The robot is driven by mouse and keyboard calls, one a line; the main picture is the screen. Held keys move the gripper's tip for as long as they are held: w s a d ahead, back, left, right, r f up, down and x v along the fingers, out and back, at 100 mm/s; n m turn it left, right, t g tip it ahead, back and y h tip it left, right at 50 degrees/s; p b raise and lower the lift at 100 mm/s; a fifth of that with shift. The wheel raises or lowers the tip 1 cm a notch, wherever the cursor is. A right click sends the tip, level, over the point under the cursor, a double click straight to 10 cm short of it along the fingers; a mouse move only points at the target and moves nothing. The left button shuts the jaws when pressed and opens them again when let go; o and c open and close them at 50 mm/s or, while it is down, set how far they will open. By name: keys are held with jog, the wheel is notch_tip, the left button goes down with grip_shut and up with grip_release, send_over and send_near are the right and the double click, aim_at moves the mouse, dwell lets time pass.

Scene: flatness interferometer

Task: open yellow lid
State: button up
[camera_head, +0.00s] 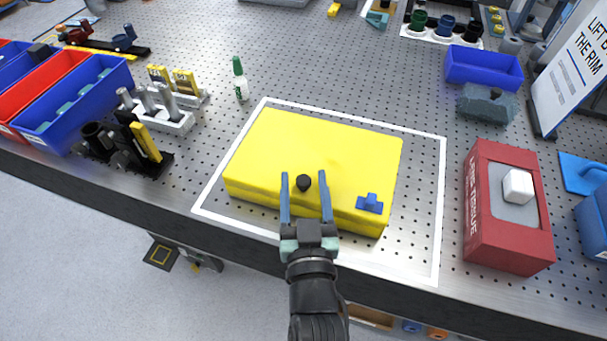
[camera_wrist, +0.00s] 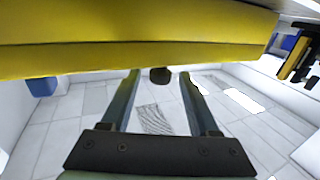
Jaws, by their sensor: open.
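The yellow lid (camera_head: 315,150) is the top of a closed box that lies inside a white rectangular outline on the perforated metal bench. A dark round knob (camera_head: 304,183) shows at its near side, with a blue piece (camera_head: 370,203) to the right. My gripper (camera_head: 305,185) is open at the near edge, its two blue fingers on either side of the knob. In the wrist view the fingers (camera_wrist: 163,80) point at the yellow lid's front (camera_wrist: 130,57), with the dark knob (camera_wrist: 160,75) between them. I cannot tell whether the fingers touch it.
A red box (camera_head: 492,245) with a white button stands right of the outline. A green-capped bottle (camera_head: 240,80) stands behind left. Tool racks (camera_head: 155,110) and blue and red bins (camera_head: 80,98) are at left. A white sign (camera_head: 568,75) stands at far right. Bench behind the lid is mostly clear.

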jog(key=shift+w, duration=0.7)
jog(key=shift+c, duration=0.3)
grip_shut()
dwell(0.8)
